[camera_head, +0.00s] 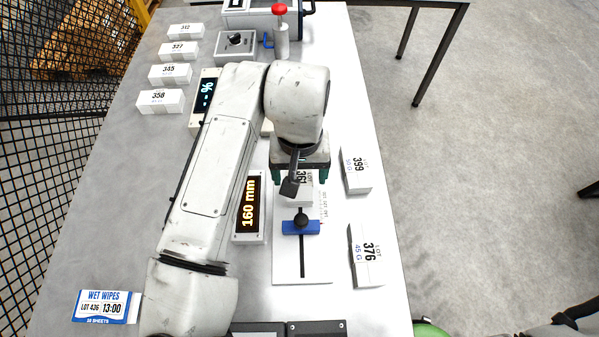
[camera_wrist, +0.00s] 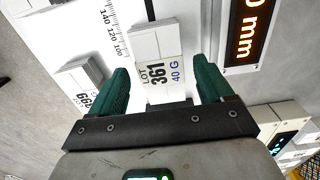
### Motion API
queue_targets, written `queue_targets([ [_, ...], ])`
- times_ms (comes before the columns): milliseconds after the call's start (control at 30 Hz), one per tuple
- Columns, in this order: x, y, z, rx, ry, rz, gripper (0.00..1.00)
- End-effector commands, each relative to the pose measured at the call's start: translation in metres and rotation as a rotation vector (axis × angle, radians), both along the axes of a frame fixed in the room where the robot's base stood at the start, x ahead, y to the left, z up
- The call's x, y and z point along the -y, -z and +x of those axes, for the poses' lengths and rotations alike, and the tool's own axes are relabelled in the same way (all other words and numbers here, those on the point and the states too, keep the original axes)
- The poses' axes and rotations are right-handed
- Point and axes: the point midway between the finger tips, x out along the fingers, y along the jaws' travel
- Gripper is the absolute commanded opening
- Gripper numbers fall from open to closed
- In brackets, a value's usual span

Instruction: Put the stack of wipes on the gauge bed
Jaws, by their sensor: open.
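A white stack of wipes marked LOT 361, 40 G (camera_head: 305,190) sits on the gauge bed (camera_head: 288,268), a white plate with a dark slot and a scale. My gripper (camera_head: 300,178) is above this stack with its green fingers open. In the wrist view, the stack (camera_wrist: 157,58) lies between the fingers (camera_wrist: 163,82), one on each side. Part of the stack is hidden by my wrist in the head view. A blue slider (camera_head: 293,228) with a black knob is on the bed, just nearer than the stack. The display (camera_head: 249,207) beside the bed reads 160 mm.
White stacks 399 (camera_head: 356,171) and 376 (camera_head: 366,258) stand right of the bed. Several more stacks (camera_head: 170,74) line the back left. A wet wipes pack (camera_head: 103,307) lies front left. A red-topped post (camera_head: 281,38) stands at the back.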

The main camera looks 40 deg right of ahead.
Motion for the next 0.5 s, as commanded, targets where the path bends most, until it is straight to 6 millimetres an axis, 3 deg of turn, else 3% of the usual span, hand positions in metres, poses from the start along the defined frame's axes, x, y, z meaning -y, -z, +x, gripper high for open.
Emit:
queue_targets([
  [300,0.000,-0.064,0.001,0.005,0.002,0.001,0.80],
  [500,0.000,-0.096,0.001,0.004,0.001,0.000,0.80],
])
